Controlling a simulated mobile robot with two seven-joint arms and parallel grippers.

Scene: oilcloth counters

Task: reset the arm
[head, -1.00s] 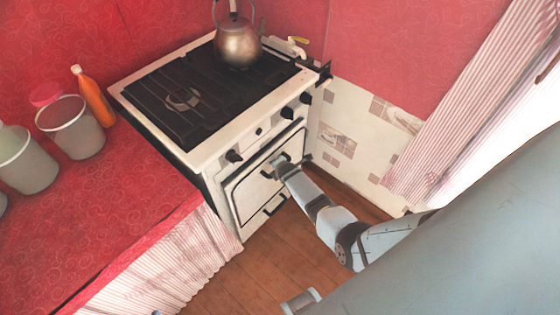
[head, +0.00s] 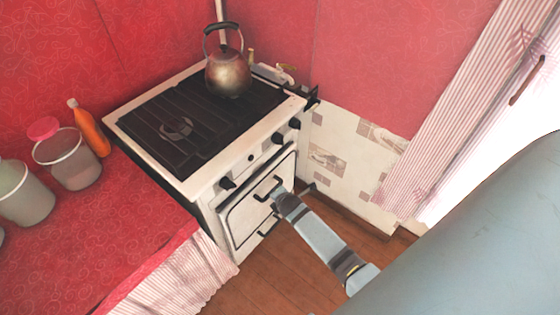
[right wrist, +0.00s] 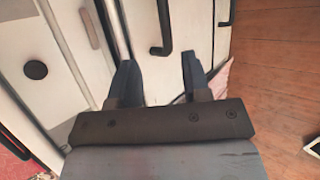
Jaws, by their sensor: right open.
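My right arm reaches to the front of the white stove (head: 255,150) in the head view. Its right gripper (head: 272,192) is by the oven door (head: 245,212), close to the dark door handle (head: 268,187). In the right wrist view the right gripper (right wrist: 158,80) is open, with its two dark fingers apart and nothing between them. A black handle (right wrist: 165,28) shows just beyond the fingertips. The oven door looks closed. My left gripper is not in view.
A metal kettle (head: 228,73) stands on the stove top. Several buckets, including one grey bucket (head: 72,160), and an orange bottle (head: 90,128) stand on the red counter (head: 120,235) at left. Wooden floor (head: 270,280) is open below the stove. A striped curtain (head: 440,130) hangs at right.

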